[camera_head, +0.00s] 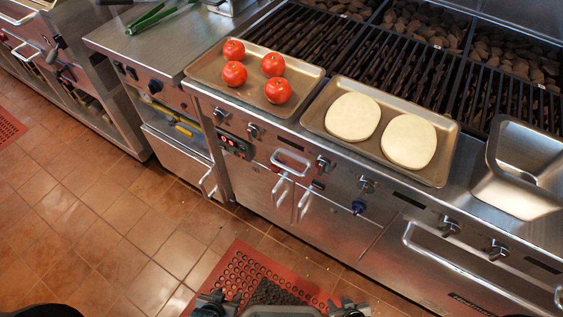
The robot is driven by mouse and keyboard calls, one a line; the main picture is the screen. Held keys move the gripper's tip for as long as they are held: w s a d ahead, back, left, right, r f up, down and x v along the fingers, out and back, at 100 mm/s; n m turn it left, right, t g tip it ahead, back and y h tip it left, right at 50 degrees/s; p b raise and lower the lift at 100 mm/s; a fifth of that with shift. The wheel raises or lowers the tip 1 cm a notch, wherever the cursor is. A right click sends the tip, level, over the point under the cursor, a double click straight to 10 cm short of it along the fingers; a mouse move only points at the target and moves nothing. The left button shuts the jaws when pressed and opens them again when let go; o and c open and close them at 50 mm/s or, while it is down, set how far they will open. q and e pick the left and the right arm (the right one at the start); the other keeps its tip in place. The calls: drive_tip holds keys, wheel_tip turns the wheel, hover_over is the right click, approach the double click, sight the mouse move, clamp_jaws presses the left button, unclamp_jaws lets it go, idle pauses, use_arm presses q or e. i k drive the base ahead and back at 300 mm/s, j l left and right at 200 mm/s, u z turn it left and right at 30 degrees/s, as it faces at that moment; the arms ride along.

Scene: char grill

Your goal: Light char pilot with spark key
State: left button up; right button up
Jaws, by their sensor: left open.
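A small blue knob-like part (358,208) sits low on the steel grill front (330,222); I cannot tell whether it is the spark key. Several round metal knobs, such as this one (367,184), line the panel above and beside it. A dark control panel with red lights (233,145) is at the left of the grill front. No flame shows at the grates. My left gripper (212,304) is at the bottom edge, open, well away from the grill front. My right gripper (350,308) is at the bottom edge, mostly cut off; its jaws cannot be made out.
A tray of tomatoes (201,75) and a tray with two pale dough rounds (311,119) lie on the front ledge. A steel pan (496,185) is at right. Black grates (400,65) lie behind. A red mat (236,262) lies on the tiled floor.

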sight(318, 185)
drive_tip(key=j+z, duration=0.25)
drive_tip(key=j, duration=0.3)
drive_tip(key=j+z, duration=0.3)
drive_tip(key=j, duration=0.25)
drive_tip(key=k+j+z, duration=0.25)
drive_tip(key=j, duration=0.25)
drive_tip(key=j+z, duration=0.25)
drive_tip(key=j, duration=0.3)
